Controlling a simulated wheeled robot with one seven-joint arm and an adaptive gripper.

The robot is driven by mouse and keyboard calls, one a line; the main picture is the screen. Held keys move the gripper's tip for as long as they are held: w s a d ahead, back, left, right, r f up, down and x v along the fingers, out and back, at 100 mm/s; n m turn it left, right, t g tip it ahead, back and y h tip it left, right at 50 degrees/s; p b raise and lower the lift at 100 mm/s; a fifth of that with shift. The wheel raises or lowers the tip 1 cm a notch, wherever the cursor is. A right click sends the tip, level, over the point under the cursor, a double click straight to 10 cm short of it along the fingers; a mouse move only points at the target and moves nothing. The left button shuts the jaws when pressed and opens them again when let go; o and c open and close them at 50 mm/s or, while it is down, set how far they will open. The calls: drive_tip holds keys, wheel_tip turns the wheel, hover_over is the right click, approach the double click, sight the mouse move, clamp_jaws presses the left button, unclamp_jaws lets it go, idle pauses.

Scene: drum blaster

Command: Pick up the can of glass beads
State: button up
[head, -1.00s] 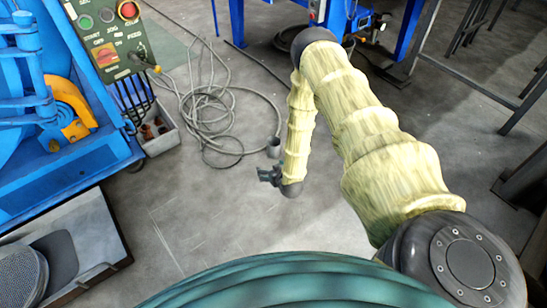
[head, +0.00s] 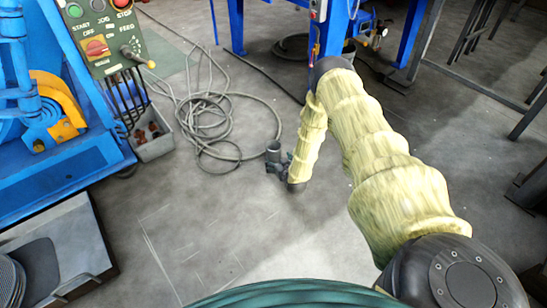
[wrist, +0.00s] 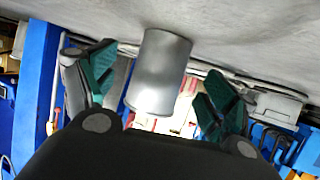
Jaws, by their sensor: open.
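The can (head: 273,147) is a small plain grey cylinder standing on the concrete floor, right at the tip of my gripper in the head view. My gripper (head: 279,165) is dark, at the end of my yellow-sleeved arm, and low over the floor. In the wrist view the can (wrist: 160,72) shows in the gap between the two green-padded fingers, with space on both sides. The fingers are open and hold nothing. I cannot tell how deep the can sits between them. What is inside the can is hidden.
Coiled grey cables (head: 215,125) lie on the floor left of and behind the can. A grey bin (head: 153,147) stands by the blue machine (head: 60,165) at left, under a green control panel (head: 100,40). The floor in front of the can is clear.

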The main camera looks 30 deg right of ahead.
sight(274, 147)
drive_tip(key=shift+w+r+b+x, duration=0.1)
drive_tip(key=shift+r+b+x, duration=0.05)
drive_tip(key=shift+b+x, duration=0.65)
drive_tip(key=shift+w+r+b+x, duration=0.15)
drive_tip(key=shift+b+x, duration=0.3)
drive_tip(key=shift+x, duration=0.65)
drive_tip(key=shift+r+b+x, duration=0.2)
drive_tip(key=shift+b+x, duration=0.45)
drive_tip(key=shift+x, duration=0.25)
drive_tip(key=shift+c, duration=0.2)
drive_tip(key=c, duration=1.2)
